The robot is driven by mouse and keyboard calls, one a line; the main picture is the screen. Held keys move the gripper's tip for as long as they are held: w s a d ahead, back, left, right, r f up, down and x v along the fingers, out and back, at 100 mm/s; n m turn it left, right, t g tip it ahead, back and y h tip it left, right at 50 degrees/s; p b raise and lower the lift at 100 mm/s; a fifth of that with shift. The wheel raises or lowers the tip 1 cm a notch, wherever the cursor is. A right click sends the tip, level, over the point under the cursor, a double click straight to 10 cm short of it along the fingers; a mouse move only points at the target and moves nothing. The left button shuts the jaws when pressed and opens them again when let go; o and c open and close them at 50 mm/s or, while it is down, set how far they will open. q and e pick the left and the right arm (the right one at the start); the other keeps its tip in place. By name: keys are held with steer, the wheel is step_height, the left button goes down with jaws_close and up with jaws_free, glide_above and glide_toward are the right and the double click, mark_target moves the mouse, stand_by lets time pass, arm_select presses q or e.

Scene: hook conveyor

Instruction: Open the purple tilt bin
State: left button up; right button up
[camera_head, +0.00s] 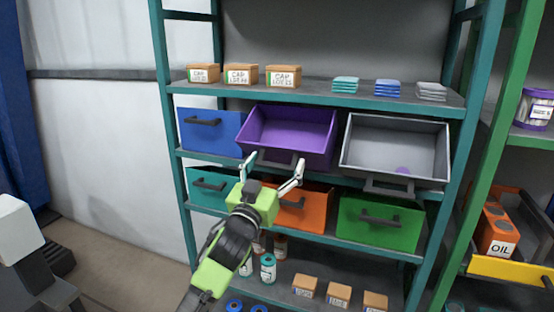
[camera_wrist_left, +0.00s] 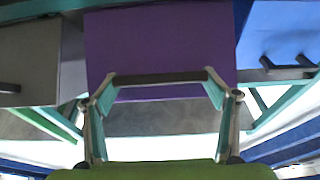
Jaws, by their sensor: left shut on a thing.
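The purple tilt bin (camera_head: 290,128) sits in the middle of the upper bin row in the head view. It is tilted forward, and its empty-looking inside shows. In the wrist view its purple front (camera_wrist_left: 160,40) fills the top middle. Its dark handle (camera_wrist_left: 160,78) spans between my fingertips. My left gripper (camera_head: 275,160) is at the lower front of the bin, one finger at each end of the handle, shut on it. My right gripper is not in view.
A closed blue bin (camera_head: 210,132) is on the left. A grey bin (camera_head: 395,140) on the right is tilted open with something purple inside. Teal, orange (camera_head: 305,207) and green (camera_head: 380,223) bins sit just below. Boxes (camera_head: 241,74) and folded stacks (camera_head: 388,88) stand on the shelf above.

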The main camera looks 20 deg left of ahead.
arm_select(q)
steer(key=shift+s+f, duration=0.15)
steer(key=shift+f, duration=0.4)
steer(key=shift+s+f, duration=0.15)
steer(key=shift+f, duration=0.55)
steer(key=o, duration=1.6)
steer(key=shift+r, duration=0.2)
steer(key=v, duration=1.2)
steer(key=shift+s, duration=0.1)
